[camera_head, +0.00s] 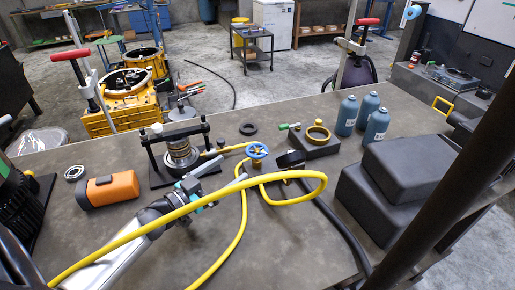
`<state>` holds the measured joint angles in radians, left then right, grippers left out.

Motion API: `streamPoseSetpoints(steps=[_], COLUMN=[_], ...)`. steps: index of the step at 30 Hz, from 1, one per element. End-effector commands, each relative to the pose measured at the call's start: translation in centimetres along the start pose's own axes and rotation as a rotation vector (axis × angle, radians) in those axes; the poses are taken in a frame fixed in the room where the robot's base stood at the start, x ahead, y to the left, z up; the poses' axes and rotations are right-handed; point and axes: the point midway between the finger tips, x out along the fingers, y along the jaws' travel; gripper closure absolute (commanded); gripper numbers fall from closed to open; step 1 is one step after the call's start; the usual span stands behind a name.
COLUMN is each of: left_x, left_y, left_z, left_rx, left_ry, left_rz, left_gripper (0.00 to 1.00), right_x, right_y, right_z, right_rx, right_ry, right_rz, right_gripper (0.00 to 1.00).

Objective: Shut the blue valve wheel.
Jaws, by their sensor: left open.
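The blue valve wheel (257,150) sits on a small brass-coloured valve body near the middle of the workbench (310,265). A yellow hose (310,177) runs by the valve and loops in front of it. My left gripper (222,177) is open and empty, to the left of the wheel and nearer to me. It is apart from the wheel. The hose loop crosses in front of my left arm. The wheel's top is in clear view; its turn position cannot be told. My right gripper is not in view.
A black press frame with a metal cylinder (180,152) stands just left of the valve. Grey blocks (410,160), blue bottles (375,127) and an orange case (108,190) also stand on the bench.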

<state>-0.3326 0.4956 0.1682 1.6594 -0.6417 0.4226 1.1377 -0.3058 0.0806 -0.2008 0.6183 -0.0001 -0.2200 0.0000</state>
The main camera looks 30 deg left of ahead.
Motion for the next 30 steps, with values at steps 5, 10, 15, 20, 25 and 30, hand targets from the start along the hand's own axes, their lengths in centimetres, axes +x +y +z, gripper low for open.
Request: streamPoseSetpoints(steps=[5,10,15,20,25,30], left_x=[2.9,5.5,7.9,9.9,11.1,11.6], left_y=[-0.1,0.0,0.0,0.0,0.0,0.0], left_z=[-0.1,-0.1,0.0,-0.1,0.0,0.0], left_rx=[0.0,-0.001,0.0,-0.001,0.0,0.0], left_ry=[0.003,0.003,0.002,0.002,0.0,0.0], left_rz=[-0.001,-0.001,-0.001,-0.001,-0.001,0.0], left_gripper=[0.0,0.0,0.0,0.0,0.0,0.0], right_x=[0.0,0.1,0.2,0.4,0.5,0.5], right_y=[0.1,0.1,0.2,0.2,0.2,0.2], right_z=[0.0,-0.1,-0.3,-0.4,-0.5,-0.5], right_rx=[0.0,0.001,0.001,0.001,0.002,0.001], right_ry=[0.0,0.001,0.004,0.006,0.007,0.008], right_rz=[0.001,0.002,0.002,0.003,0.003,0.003], right_gripper=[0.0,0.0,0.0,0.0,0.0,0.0])
